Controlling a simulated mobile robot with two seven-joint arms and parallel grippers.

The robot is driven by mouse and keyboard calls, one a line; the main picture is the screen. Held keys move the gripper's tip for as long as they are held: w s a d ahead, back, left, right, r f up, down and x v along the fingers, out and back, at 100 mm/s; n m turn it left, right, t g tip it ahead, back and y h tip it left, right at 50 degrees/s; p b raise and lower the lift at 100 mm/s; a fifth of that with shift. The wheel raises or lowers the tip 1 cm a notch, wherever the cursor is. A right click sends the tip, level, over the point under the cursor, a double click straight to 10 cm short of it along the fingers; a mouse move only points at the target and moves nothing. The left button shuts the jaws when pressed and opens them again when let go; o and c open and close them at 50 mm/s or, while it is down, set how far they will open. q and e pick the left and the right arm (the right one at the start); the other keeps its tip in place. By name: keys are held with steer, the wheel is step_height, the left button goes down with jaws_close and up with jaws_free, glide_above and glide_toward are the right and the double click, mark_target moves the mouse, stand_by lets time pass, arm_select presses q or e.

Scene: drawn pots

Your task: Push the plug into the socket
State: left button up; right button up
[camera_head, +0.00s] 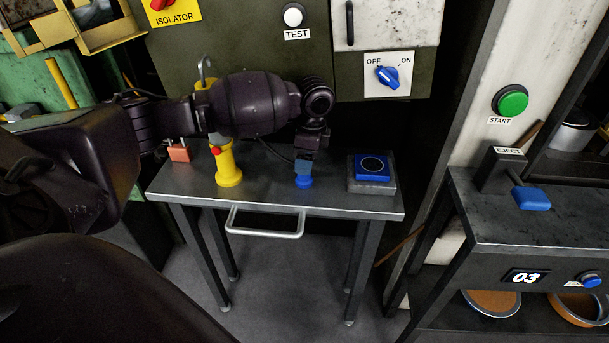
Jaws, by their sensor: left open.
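The blue plug (304,181) stands upright on the small grey table, with a dark cable running close behind it. My left gripper (304,159) is open and points down right at the plug's upper part. I cannot tell whether its fingers are around the plug or just in front of it, and the fingertips are partly hard to make out. The socket (372,168) is a blue block with a dark round face on a grey base, to the right of the plug and apart from it. My right gripper is not in view.
The table (330,200) has a front handle (264,232). A yellow post (226,165) with a red button and a red padlock (179,152) stand left. A cabinet with a blue OFF/ON knob (388,76) rises behind. A bench with a blue-ended EJECT lever (531,197) is at right.

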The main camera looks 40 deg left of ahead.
mark_target(302, 181)
arm_select(q)
steer(key=f, duration=0.2)
steer(key=f+b, duration=0.1)
steer(key=f, duration=0.1)
steer(key=shift+a+f, duration=0.2)
steer(key=shift+f, duration=0.1)
steer(key=shift+r, duration=0.1)
steer(key=c, duration=1)
